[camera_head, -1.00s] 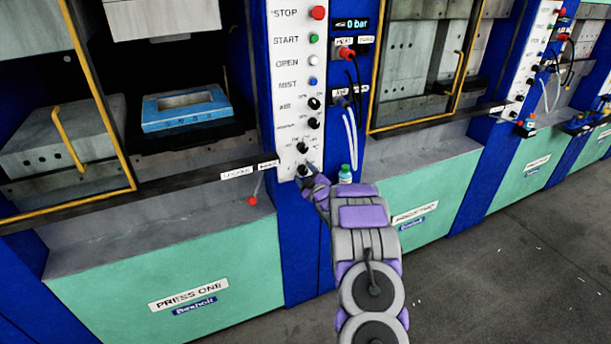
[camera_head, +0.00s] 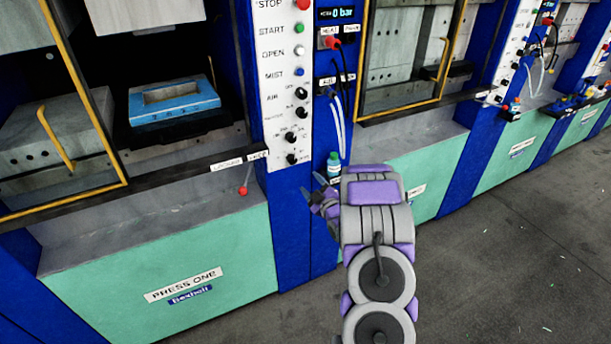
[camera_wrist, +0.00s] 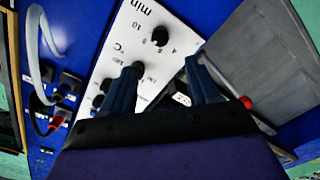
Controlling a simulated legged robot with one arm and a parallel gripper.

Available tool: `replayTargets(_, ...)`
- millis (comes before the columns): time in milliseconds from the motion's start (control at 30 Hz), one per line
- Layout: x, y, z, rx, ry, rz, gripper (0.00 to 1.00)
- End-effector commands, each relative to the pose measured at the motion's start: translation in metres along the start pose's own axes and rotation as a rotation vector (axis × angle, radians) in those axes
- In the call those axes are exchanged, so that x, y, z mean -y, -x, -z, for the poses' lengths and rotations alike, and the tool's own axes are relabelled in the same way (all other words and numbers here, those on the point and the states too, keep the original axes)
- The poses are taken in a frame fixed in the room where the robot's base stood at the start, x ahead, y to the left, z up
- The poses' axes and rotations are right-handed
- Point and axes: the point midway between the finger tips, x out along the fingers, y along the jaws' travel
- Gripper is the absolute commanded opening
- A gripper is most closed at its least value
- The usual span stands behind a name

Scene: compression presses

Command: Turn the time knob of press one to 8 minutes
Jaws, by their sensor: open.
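Press one's white control panel (camera_head: 283,70) stands left of my arm in the head view. Its lowest black knob, the time knob (camera_head: 292,158), sits near the panel's bottom edge. In the wrist view the time knob (camera_wrist: 160,36) is beside the printed "min" with scale numbers around it; its exact setting is too small to read. My gripper (camera_head: 313,190) is open and empty, below and to the right of the knob in the head view. In the wrist view my gripper (camera_wrist: 164,66) has its fingers apart, with the knob beyond the tips and not touched.
More knobs (camera_head: 290,138) and the buttons sit above on the panel. A red-ended lever (camera_head: 243,190) juts out at the left. Hoses (camera_head: 339,125) hang right of the panel. Grey floor is open at right.

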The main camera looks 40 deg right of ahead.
Motion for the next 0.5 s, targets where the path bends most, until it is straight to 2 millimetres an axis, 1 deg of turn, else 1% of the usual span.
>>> replayTargets(33,0.000,0.009,-0.001,0.006,-0.002,0.003,0.60)
replayTargets(100,0.001,0.018,-0.001,0.004,-0.002,0.003,0.60)
replayTargets(200,0.001,0.027,-0.001,0.002,-0.002,0.002,0.60)
replayTargets(333,0.001,0.034,-0.002,0.004,-0.002,0.002,0.60)
replayTargets(500,0.002,0.035,-0.001,0.003,-0.002,0.002,0.60)
